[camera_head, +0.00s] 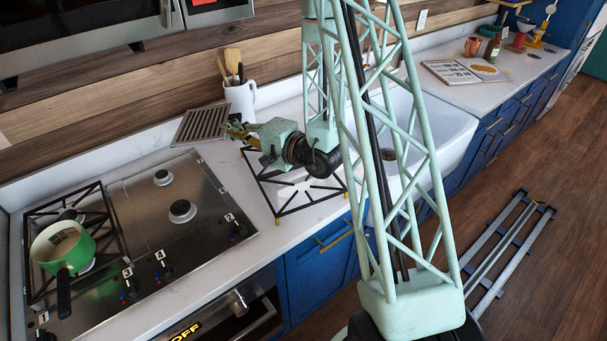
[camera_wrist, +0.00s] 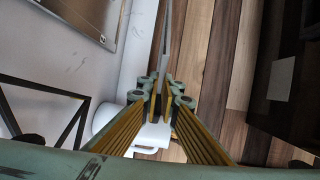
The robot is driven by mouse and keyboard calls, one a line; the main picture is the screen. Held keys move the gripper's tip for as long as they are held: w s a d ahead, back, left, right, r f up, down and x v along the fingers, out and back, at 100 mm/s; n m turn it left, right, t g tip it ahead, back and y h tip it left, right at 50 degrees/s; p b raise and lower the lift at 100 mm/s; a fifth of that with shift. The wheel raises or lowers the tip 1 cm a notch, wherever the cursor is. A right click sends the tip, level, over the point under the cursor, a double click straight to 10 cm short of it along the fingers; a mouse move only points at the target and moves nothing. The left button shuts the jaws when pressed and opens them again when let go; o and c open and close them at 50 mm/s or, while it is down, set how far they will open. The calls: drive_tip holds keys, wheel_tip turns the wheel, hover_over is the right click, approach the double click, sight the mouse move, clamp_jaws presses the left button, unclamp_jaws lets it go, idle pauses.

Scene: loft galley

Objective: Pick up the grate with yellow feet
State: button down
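A black open-frame grate (camera_head: 258,181) lies on the white counter between the stove and the sink, with small yellow feet at its corners. Part of it shows at the left of the wrist view (camera_wrist: 45,88). My arm passes above it and hides some of its bars. My gripper (camera_head: 232,129) is beyond the grate, near the back wall. Its fingers (camera_wrist: 160,88) are closed on a grey slatted rack (camera_head: 203,124), seen nearly edge-on in the wrist view (camera_wrist: 168,35). The rack is tilted, and appears raised above the counter.
A stove (camera_head: 180,190) stands left; a second black grate (camera_head: 104,213) and a green pot (camera_head: 66,245) are on it. A white jug (camera_head: 240,98) with utensils stands behind my gripper. The sink (camera_head: 450,133) is right. An open book (camera_head: 448,72) lies farther right.

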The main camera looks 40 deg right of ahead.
drive_tip(key=s+d+f+n+y+b, duration=0.15)
drive_tip(key=s+d+f, duration=0.25)
drive_tip(key=s+d, duration=0.65)
drive_tip(key=s+d+f+y+b, duration=0.1)
drive_tip(key=s+d+f+b, duration=0.15)
drive_tip(key=s+d, duration=0.85)
drive_tip(key=s+a+f, duration=0.1)
drive_tip(key=s, duration=1.6)
drive_tip(key=shift+s+a+f+y+b, duration=0.2)
drive_tip(key=shift+s+a+y+b, duration=0.15)
drive_tip(key=shift+y, duration=0.1)
drive_tip(key=shift+w, duration=0.15)
drive_tip(key=w+d, duration=0.2)
drive_tip(key=w, duration=0.2)
drive_tip(key=w+d+f, duration=0.1)
drive_tip(key=w+d, duration=0.1)
drive_tip(key=w, duration=0.3)
drive_tip(key=w+d, duration=0.3)
drive_tip(key=w, duration=0.2)
drive_tip(key=shift+w+f, duration=0.1)
drive_tip(key=shift+f, duration=0.15)
drive_tip(key=shift+f, duration=0.1)
